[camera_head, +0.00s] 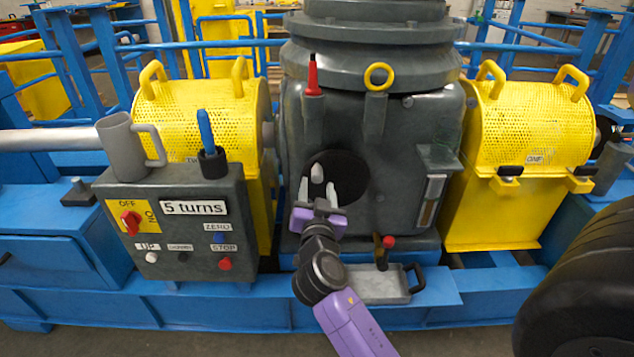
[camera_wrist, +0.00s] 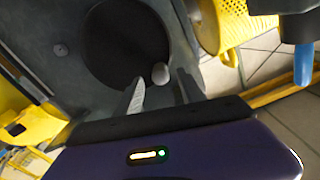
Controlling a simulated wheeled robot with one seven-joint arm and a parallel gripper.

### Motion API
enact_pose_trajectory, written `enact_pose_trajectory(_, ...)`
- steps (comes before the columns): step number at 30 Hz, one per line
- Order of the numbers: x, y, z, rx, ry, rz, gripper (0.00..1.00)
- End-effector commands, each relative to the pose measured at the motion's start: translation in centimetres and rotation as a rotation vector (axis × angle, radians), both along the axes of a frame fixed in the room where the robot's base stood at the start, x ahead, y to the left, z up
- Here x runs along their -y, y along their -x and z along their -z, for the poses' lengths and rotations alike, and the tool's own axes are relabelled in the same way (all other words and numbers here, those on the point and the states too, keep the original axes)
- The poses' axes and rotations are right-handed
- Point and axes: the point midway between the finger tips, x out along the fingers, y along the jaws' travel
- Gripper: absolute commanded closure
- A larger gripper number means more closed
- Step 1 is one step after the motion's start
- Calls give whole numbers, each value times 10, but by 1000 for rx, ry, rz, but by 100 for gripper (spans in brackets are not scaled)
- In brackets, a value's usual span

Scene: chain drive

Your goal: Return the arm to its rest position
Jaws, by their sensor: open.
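My purple arm reaches up from the bottom of the head view. My gripper (camera_head: 319,187) is open, with its two pale fingers spread in front of the grey gearbox housing (camera_head: 290,110). Behind the fingers is a round dark opening (camera_head: 345,172) in the housing. A small pale rounded knob (camera_head: 317,173) shows between the fingers in the head view. In the wrist view the knob (camera_wrist: 160,73) lies beside a finger, in front of the dark opening (camera_wrist: 125,42). I cannot tell whether the gripper touches it; nothing appears held.
A control box (camera_head: 180,225) with a grey mug (camera_head: 127,145) on top stands left. Yellow perforated guards (camera_head: 195,115) and (camera_head: 535,125) flank the housing. A metal tray (camera_head: 378,285) lies below right of the gripper. A large dark roller (camera_head: 585,280) is at lower right.

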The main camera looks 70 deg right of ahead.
Motion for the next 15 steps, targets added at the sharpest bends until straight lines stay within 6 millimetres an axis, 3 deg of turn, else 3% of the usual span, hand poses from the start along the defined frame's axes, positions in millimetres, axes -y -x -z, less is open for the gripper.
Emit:
enact_pose_trajectory(4, -12, 5, 1, 0, 0, -1, 53)
enact_pose_trajectory(15, -13, 6, 0, 1, 0, 0, 53)
